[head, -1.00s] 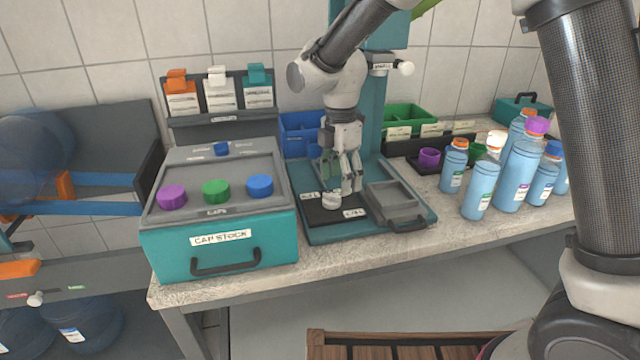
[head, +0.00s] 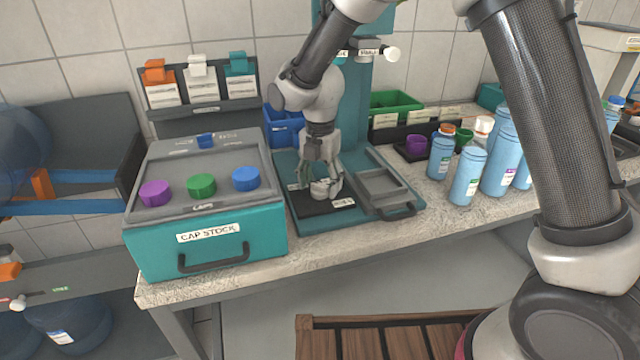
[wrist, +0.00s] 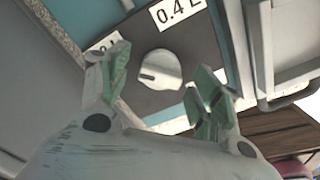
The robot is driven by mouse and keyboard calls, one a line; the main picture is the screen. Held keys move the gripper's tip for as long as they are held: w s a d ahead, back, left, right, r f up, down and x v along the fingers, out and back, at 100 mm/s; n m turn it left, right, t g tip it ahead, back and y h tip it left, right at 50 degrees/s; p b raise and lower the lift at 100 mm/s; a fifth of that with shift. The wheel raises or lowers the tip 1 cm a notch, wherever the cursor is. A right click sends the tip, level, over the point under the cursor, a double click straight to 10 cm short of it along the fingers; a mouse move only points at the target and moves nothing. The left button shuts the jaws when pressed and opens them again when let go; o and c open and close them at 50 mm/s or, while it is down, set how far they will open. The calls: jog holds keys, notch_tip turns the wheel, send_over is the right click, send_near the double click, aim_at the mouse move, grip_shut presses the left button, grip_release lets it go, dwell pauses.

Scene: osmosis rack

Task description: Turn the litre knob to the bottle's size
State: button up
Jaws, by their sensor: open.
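The litre knob (head: 322,188) is a pale round dial on a black panel (head: 312,208) at the front of the teal station. The wrist view shows the knob (wrist: 160,69) with a slot mark on its face and a "0.4 L" label (wrist: 178,10) beside it; another label is partly hidden by a finger. My gripper (head: 321,184) points down over the knob. In the wrist view my gripper (wrist: 162,85) is open, its green-padded fingers on either side of the knob. I cannot tell whether they touch it. Several blue bottles (head: 467,178) stand at the right; their sizes are unreadable.
The cap stock box (head: 205,262) with purple, green and blue caps stands left of the station. A grey tray (head: 378,180) sits right of the knob panel. Blue (head: 284,127) and green (head: 395,103) bins stand behind. A wooden slatted piece (head: 390,325) is below the bench.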

jog(key=shift+f, duration=0.4)
jog(key=c, duration=1)
jog(key=shift+c, duration=0.2)
